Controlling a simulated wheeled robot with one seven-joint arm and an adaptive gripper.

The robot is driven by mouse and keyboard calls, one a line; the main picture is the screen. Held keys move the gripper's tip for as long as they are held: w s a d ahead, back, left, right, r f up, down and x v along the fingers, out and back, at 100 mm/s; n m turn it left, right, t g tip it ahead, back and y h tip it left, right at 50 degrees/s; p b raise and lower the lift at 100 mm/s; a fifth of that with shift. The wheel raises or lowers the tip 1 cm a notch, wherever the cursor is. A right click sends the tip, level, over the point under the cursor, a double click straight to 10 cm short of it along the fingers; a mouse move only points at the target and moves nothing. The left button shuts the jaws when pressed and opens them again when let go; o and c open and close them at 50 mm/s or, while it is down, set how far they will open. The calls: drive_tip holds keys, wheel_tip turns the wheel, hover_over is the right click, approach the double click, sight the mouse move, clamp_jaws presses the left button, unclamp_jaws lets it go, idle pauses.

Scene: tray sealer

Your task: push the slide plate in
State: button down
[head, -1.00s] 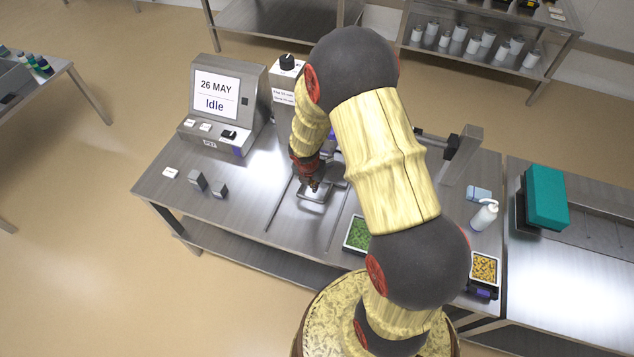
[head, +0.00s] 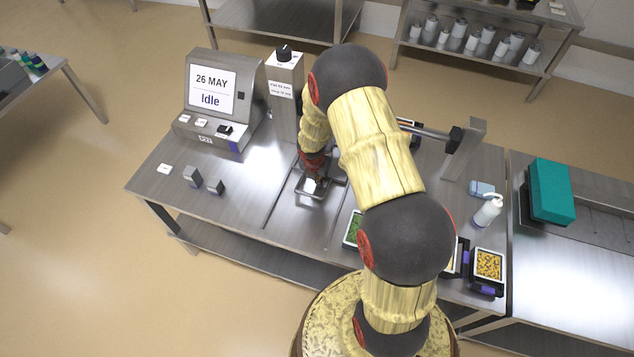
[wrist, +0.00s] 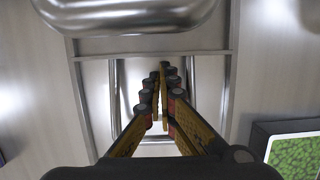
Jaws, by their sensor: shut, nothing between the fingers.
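The slide plate (head: 312,189) is a shiny metal plate with a raised frame. It lies between the rails on the steel bench, in front of the sealer column. My gripper (head: 317,180) points down over it in the head view, with its fingers shut and empty. In the wrist view the gripper (wrist: 163,92) reaches over the plate's metal frame (wrist: 118,85); I cannot tell whether the fingertips touch it. A rounded metal part (wrist: 140,15) lies just beyond the crossbar. My arm hides part of the sealer.
The control panel (head: 211,92) reads Idle. Small blocks (head: 192,176) stand on the bench's left. A green-filled tray (head: 351,232) lies right of the rails, partly behind my arm. A scale with a yellow-filled tray (head: 488,265) and a white bottle (head: 488,211) are further right.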

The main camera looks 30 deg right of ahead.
drive_tip(key=shift+d, duration=0.1)
drive_tip(key=shift+w+d+r+p, duration=0.15)
drive_tip(key=shift+w+d+p, duration=0.25)
drive_tip(key=shift+p, duration=0.55)
drive_tip(key=shift+w+d, duration=0.25)
